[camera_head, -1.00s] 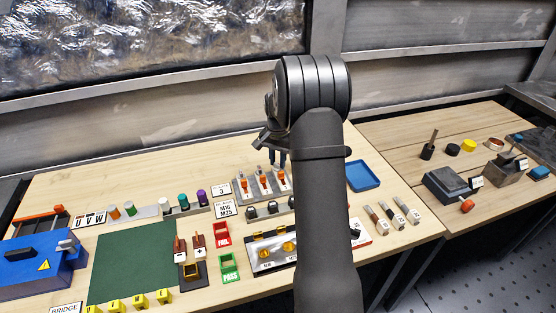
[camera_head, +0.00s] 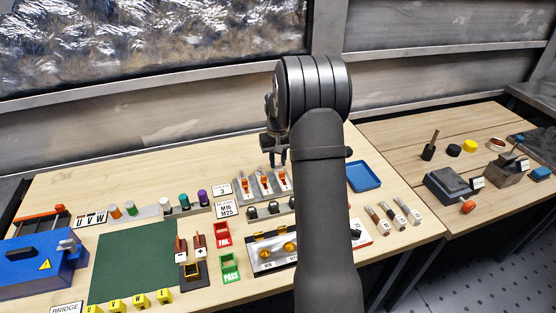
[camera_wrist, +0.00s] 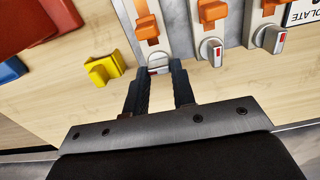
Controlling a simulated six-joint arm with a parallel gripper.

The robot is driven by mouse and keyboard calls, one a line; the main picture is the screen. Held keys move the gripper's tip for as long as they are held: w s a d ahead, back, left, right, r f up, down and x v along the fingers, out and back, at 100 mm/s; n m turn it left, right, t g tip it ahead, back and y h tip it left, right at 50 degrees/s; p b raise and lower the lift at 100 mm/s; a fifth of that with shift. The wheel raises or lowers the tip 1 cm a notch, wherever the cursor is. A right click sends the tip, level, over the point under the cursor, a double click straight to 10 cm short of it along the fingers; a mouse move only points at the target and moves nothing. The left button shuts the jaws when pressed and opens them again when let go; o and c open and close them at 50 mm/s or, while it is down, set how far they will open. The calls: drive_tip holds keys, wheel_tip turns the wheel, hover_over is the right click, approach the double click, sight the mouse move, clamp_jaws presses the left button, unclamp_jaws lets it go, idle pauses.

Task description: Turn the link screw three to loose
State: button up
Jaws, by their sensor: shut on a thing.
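Three link units stand in a row on a grey base (camera_head: 248,198), each with orange parts and a grey screw knob with a red mark. In the wrist view the left unit's screw knob (camera_wrist: 158,64) sits between the fingertips of my gripper (camera_wrist: 157,72). My gripper is shut on this knob, which the fingers partly hide. The middle screw knob (camera_wrist: 211,51) and the right screw knob (camera_wrist: 271,38) are free and show tilted. In the head view my gripper (camera_head: 278,161) is at the right end of the row, and my arm hides part of the area.
A yellow bracket (camera_wrist: 105,69) lies close to the left finger in the wrist view. A blue tray (camera_head: 364,177) is right of the row in the head view. Several dark lugs stand in front of the row.

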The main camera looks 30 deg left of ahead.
idle(0.4)
drive_tip(key=o, duration=0.7)
wheel_tip(320, 180, up, 18)
drive_tip(key=shift+f, duration=0.25)
drive_tip(key=shift+f, duration=0.15)
idle(0.3)
wheel_tip(320, 180, down, 17)
drive_tip(key=shift+f, duration=0.1)
idle(0.5)
